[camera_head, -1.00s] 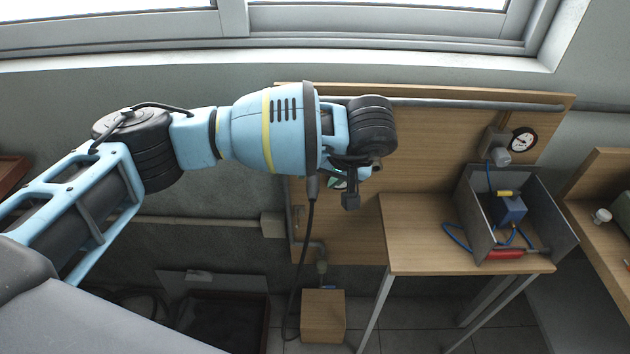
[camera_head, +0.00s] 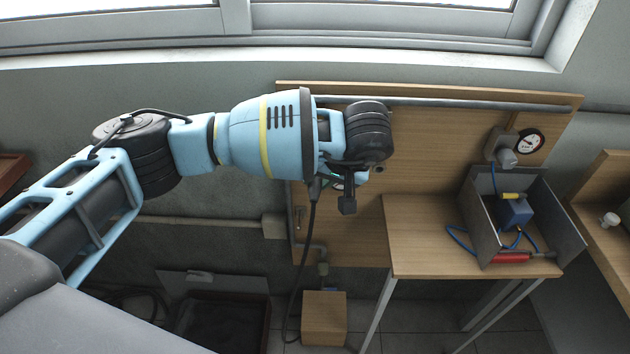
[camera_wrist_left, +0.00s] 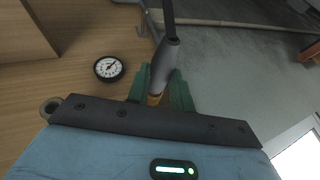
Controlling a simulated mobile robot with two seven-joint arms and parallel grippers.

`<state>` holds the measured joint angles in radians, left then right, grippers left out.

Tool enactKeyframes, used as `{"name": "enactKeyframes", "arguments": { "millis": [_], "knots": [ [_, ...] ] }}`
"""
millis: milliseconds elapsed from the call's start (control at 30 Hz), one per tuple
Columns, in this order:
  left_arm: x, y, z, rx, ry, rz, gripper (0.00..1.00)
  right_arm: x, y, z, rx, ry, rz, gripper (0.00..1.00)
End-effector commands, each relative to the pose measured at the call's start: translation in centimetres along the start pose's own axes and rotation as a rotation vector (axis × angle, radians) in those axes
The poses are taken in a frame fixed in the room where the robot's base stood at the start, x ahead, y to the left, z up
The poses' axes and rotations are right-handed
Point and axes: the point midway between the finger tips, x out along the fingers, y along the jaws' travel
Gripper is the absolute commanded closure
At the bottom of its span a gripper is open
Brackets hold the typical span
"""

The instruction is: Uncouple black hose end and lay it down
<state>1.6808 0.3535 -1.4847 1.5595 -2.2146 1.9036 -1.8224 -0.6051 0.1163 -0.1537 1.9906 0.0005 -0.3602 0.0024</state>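The black hose (camera_head: 302,255) hangs from near my left wrist to the floor in the head view. In the left wrist view its grey end (camera_wrist_left: 164,62), with a brass-coloured tip (camera_wrist_left: 153,100), lies between the green fingers of my left gripper (camera_wrist_left: 160,86). The fingers look closed on it from both sides. Whether the tip still sits in a coupling is hidden by the gripper body. In the head view my left gripper (camera_head: 338,183) is mostly hidden behind my wrist, in front of the wooden panel (camera_head: 440,150). My right gripper is out of view.
A wooden bench (camera_head: 415,240) stands at right with a grey open box (camera_head: 485,215) holding a blue block and hoses. A gauge (camera_head: 529,141) hangs above it; another gauge (camera_wrist_left: 109,68) shows in the wrist view. A wooden box (camera_head: 324,318) stands on the floor.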

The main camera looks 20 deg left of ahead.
Motion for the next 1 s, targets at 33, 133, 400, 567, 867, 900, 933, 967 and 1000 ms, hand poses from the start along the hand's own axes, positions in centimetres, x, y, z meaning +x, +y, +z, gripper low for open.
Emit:
{"name": "enactKeyframes", "arguments": {
  "millis": [33,133,400,567,867,900,933,967,1000],
  "knots": [
    [0.0,0.0,0.0,0.0,0.0,-0.001,0.86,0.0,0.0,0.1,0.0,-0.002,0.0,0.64],
    [0.0,0.0,0.0,0.0,0.0,-0.001,0.99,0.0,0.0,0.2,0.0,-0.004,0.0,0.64],
    [-0.1,0.0,0.1,0.0,0.0,-0.001,1.0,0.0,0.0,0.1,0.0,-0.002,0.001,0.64],
    [-0.2,0.0,0.5,0.001,-0.001,-0.001,1.0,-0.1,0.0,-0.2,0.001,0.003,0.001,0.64],
    [-0.4,0.0,1.0,0.003,-0.002,-0.001,1.0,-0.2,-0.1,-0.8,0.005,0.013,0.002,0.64],
    [-0.4,0.0,1.0,0.002,-0.002,-0.001,1.0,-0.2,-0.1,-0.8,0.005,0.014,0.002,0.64],
    [-0.5,0.0,1.1,0.002,-0.002,-0.001,1.0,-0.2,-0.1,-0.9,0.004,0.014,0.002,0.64],
    [-0.5,0.0,1.1,0.002,-0.001,-0.001,1.0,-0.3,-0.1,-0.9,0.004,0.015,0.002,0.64],
    [-0.5,0.0,1.2,0.001,-0.001,0.0,1.0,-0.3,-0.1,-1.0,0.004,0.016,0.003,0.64]
  ]
}}
